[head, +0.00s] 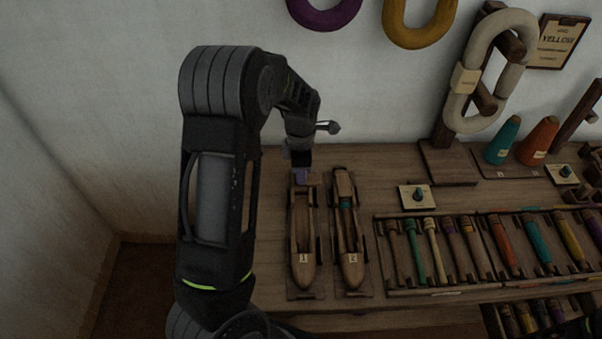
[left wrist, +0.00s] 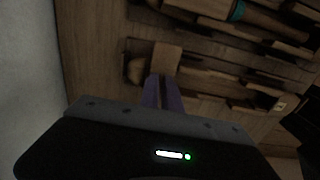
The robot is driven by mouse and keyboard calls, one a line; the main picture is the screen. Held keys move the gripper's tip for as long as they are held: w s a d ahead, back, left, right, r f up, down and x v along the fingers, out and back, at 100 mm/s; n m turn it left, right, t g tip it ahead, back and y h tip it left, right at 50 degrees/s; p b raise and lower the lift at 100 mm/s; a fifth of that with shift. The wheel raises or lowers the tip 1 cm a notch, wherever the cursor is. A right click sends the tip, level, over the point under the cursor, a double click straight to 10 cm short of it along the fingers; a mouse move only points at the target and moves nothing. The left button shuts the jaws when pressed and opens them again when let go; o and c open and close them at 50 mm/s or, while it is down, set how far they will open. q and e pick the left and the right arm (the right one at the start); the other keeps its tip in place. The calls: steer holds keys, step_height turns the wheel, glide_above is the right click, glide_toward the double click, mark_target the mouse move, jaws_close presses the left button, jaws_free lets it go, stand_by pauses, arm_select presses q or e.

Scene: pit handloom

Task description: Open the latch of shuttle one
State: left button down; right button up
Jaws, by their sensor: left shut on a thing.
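Shuttle one (head: 304,262), a wooden boat shape with a label reading 1, lies on the table with its pointed end toward the front. Its long hollow looks empty. My left gripper (head: 301,175) is over its far end, pointing down. In the left wrist view the purple fingers (left wrist: 163,92) are close together at a small wooden piece (left wrist: 166,58) on that end, which I take as the latch. They look shut on it, though the contact is partly hidden. Shuttle two (head: 350,268), beside it on the right, holds a bobbin with teal thread.
A rack (head: 440,291) of coloured bobbins stands right of the shuttles. The wall is close behind the table.

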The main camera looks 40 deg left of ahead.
stand_by(0.4)
arm_select(q)
steer(key=c, duration=1.8)
jaws_free()
steer(key=shift+r+p, duration=0.35)
steer(key=shift+r, duration=3.55)
